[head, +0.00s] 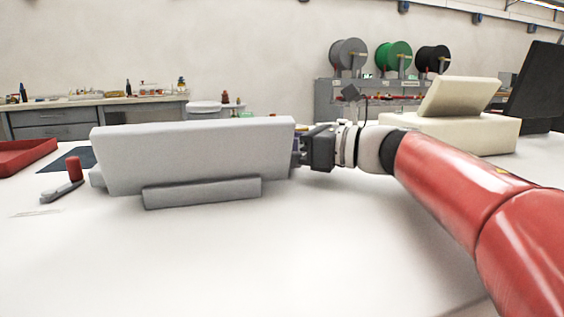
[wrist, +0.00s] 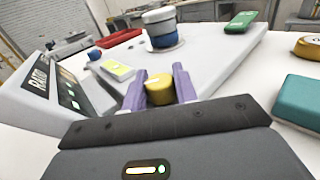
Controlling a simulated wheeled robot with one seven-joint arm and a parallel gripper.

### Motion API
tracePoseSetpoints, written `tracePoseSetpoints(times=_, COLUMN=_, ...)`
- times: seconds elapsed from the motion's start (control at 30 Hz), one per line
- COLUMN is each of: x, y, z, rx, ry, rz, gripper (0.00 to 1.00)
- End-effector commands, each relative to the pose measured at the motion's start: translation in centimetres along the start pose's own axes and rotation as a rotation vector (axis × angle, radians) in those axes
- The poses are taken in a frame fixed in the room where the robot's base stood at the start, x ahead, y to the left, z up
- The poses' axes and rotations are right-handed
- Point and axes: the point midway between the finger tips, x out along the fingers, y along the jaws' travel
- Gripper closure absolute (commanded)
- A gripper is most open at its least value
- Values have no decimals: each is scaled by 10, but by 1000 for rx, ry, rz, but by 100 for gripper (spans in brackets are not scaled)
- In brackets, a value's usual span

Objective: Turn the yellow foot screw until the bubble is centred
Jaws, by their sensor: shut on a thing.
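The yellow foot screw (wrist: 159,89) shows in the wrist view between the two purple fingers of my gripper (wrist: 160,87). The fingers are shut on its sides. A grey instrument with a labelled panel (wrist: 62,82) stands at the left of that view. A small pale block with a yellow-green patch (wrist: 117,70) lies on the grey base just behind the screw. I cannot make out a bubble. In the head view, the instrument's grey back (head: 195,155) hides the screw, and my gripper (head: 300,148) is at its right end.
In the wrist view, a white-and-blue round part (wrist: 161,28) stands behind the screw, a blue knob (wrist: 95,54) is at left, and a teal block (wrist: 299,101) is close at right. In the head view, a cream console (head: 468,130) stands right. The front table is clear.

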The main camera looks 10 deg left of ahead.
Motion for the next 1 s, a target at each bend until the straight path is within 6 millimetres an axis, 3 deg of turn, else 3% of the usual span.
tracePoseSetpoints(times=0.47, x=0, y=0, z=0, rx=2, ry=0, rz=-83, gripper=94)
tracePoseSetpoints(times=0.5, x=0, y=0, z=0, rx=2, ry=0, rz=-83, gripper=69)
tracePoseSetpoints(times=0.63, x=0, y=0, z=0, rx=1, ry=0, rz=-82, gripper=52)
tracePoseSetpoints(times=1.0, x=-8, y=0, z=0, rx=1, ry=0, rz=-83, gripper=51)
